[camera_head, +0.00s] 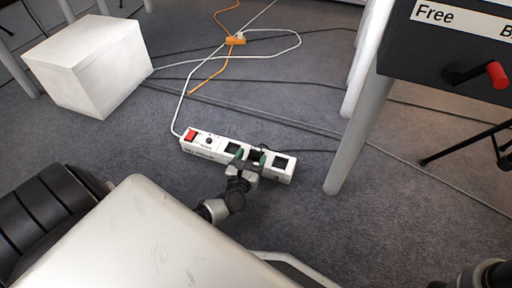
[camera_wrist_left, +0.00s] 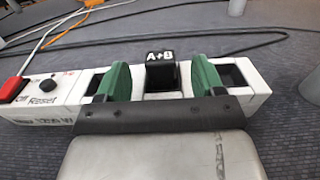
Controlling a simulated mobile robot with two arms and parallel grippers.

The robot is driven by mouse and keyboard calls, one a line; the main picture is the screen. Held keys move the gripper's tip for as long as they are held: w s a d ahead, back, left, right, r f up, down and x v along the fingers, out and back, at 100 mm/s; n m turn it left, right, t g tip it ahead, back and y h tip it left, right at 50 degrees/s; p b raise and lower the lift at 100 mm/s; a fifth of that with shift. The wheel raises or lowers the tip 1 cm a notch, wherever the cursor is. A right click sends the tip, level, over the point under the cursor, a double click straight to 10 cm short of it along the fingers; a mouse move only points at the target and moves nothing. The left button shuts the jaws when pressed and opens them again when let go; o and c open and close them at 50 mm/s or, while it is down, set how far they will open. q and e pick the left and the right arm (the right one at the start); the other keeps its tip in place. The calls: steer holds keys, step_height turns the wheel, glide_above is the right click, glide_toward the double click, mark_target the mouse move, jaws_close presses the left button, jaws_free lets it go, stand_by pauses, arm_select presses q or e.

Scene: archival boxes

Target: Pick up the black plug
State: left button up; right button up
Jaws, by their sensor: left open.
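The black plug (camera_wrist_left: 161,74), marked "A+B", stands in a socket of the white power strip (camera_head: 209,145) on the carpet. In the left wrist view, my left gripper (camera_wrist_left: 160,82) is open, with one green finger on each side of the plug and visible gaps between. The fingertips are at the height of the plug. In the head view my left gripper (camera_head: 248,159) is over the right half of the strip and hides part of the plug. My right gripper is not visible; only a piece of that arm shows at the lower right corner.
The strip has a red switch (camera_head: 190,134) at its left end. A white box (camera_head: 88,62) stands at the upper left. An orange socket block (camera_head: 236,40) with cables lies behind. A grey table leg (camera_head: 357,135) stands to the right of the strip.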

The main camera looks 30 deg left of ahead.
mark_target(254, 152)
arm_select(q)
steer(key=b+x, duration=0.2)
steer(key=x, duration=0.2)
steer(key=shift+f, duration=0.2)
steer(key=shift+w+a+r+b, duration=0.1)
steer(key=shift+w+b, duration=0.3)
steer(key=shift+w, duration=0.1)
steer(key=c, duration=1)
